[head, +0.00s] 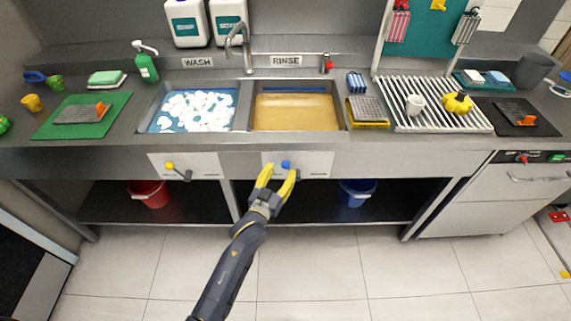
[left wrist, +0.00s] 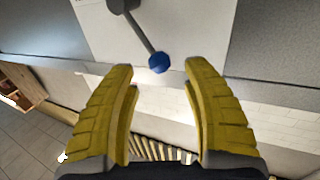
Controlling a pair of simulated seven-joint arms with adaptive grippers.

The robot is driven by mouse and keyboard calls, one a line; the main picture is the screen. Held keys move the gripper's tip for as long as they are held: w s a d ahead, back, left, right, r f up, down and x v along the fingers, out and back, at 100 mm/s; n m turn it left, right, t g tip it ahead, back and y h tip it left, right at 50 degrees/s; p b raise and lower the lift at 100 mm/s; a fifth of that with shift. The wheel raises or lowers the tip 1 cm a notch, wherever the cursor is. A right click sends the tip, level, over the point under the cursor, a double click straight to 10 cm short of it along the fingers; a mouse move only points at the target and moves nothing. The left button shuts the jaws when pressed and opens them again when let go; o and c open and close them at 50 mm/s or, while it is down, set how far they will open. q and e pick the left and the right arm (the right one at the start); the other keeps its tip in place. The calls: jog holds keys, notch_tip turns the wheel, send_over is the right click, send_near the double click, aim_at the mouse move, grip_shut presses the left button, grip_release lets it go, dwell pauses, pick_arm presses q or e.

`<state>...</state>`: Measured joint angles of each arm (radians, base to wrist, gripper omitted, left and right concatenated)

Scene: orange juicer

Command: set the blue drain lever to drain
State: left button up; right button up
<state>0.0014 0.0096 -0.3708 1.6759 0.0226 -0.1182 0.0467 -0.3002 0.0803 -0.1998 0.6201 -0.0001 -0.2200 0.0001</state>
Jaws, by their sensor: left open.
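The blue drain lever (head: 286,165) is mounted on a white panel (head: 318,163) on the counter front, below the rinse basin (head: 296,110). In the left wrist view its blue knob (left wrist: 159,62) ends a grey rod that runs from a dark pivot (left wrist: 122,4). My left gripper (head: 278,176) is open, with yellow fingers on either side of the knob's line. The knob lies just beyond the fingertips, between them as seen in the wrist view, and looks untouched. My right gripper does not show.
A yellow-knobbed lever (head: 170,166) is on the panel below the wash basin (head: 192,108). A red bucket (head: 148,193) and a blue bucket (head: 357,193) stand on the lower shelf. The floor in front is clear.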

aim_at(284, 167)
pick_arm(q)
jog(key=shift+x, duration=2.15)
grip_shut()
